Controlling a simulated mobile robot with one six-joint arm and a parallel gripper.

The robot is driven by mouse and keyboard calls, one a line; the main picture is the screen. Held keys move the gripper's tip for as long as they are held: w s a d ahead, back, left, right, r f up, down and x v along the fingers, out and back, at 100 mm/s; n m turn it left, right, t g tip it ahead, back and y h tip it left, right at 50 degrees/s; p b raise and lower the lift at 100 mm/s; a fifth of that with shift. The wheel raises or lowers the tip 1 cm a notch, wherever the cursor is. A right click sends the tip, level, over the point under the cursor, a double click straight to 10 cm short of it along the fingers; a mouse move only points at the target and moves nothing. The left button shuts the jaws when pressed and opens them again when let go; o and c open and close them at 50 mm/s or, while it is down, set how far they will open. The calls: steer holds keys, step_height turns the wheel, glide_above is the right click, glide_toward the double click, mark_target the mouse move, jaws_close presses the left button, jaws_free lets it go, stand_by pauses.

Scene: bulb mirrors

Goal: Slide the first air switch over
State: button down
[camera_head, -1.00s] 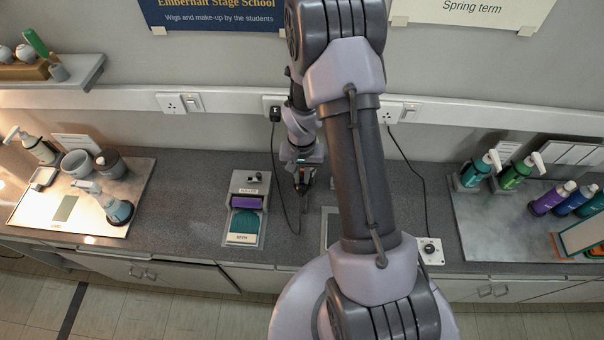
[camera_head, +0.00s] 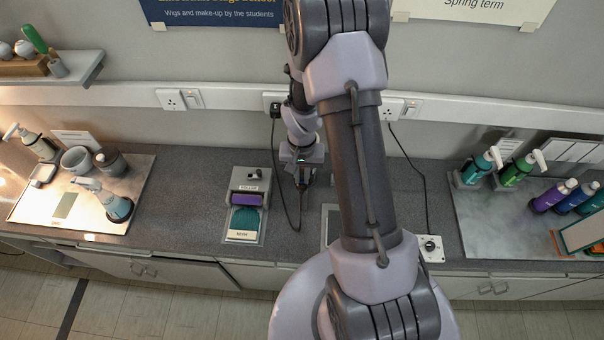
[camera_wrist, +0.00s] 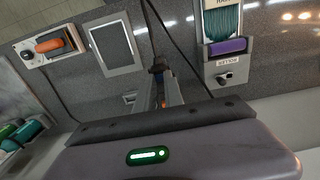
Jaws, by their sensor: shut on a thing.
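The ROLLER unit (camera_head: 247,205), with a purple roller and teal strip, sits on the grey bench left of my gripper (camera_head: 303,186). A small black switch (camera_head: 254,174) is on its back end. In the wrist view this unit (camera_wrist: 227,45) is at upper right, its switch (camera_wrist: 225,77) clear of my fingers. My gripper (camera_wrist: 158,72) is shut on a small dark thing at its fingertips, which I cannot identify.
A black cable (camera_head: 278,180) hangs from a wall socket (camera_head: 272,103) close to my gripper. A flat grey-framed panel (camera_wrist: 117,44) lies between the two units. A tray (camera_head: 470,235) with bottles is at right, another (camera_head: 35,212) at left. Bench left of the ROLLER unit is clear.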

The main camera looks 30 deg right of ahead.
steer(key=c, duration=1.5)
jaws_free()
step_height(320, 180, up, 6)
steer(key=p, duration=0.3)
step_height(320, 180, up, 18)
steer(key=p, duration=0.1)
steer(key=shift+f, duration=0.25)
